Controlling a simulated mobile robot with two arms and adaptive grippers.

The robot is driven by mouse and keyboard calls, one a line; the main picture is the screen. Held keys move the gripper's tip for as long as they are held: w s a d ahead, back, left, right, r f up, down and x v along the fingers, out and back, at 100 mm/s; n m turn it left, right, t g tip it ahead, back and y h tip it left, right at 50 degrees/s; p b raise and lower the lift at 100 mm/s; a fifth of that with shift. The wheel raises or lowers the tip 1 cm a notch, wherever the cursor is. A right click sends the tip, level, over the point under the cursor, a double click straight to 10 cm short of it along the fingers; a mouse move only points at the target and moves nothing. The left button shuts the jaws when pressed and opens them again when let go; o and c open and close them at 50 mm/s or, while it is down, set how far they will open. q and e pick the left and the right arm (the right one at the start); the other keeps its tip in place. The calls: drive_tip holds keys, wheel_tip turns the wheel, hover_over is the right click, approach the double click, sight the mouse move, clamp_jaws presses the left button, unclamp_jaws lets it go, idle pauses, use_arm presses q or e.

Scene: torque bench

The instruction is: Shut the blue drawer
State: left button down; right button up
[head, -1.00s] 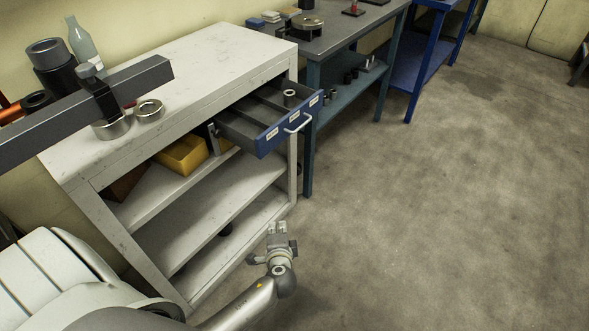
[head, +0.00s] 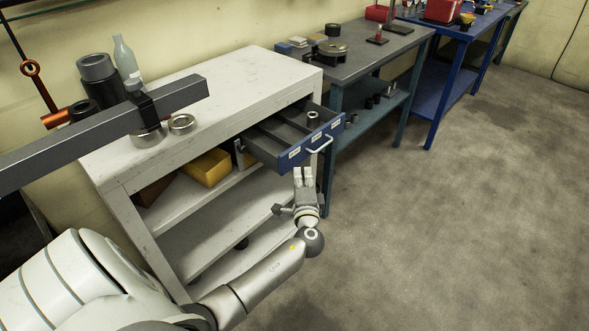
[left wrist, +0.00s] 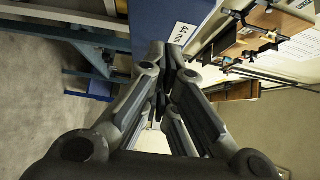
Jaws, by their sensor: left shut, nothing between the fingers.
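The blue drawer (head: 294,152) stands pulled out of the white bench (head: 222,92), with white labels and a pale handle (head: 320,144) on its front. A small metal cylinder (head: 313,118) is inside it. My left gripper (head: 303,172) is shut and empty, just in front of and below the drawer front in the head view. I cannot tell whether it touches. In the left wrist view the shut fingers (left wrist: 167,52) point at the blue drawer front (left wrist: 160,18) with a label beside them. My right gripper is not in view.
A yellow bin (head: 208,167) sits on the shelf under the bench top. Metal rings (head: 182,124) and a grey bar (head: 100,128) lie on or over the bench's left part. A grey table (head: 365,48) stands behind to the right. The floor at right is clear.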

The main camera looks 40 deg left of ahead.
sight(261, 154)
use_arm(q)
drive_tip(key=shift+a, duration=1.55)
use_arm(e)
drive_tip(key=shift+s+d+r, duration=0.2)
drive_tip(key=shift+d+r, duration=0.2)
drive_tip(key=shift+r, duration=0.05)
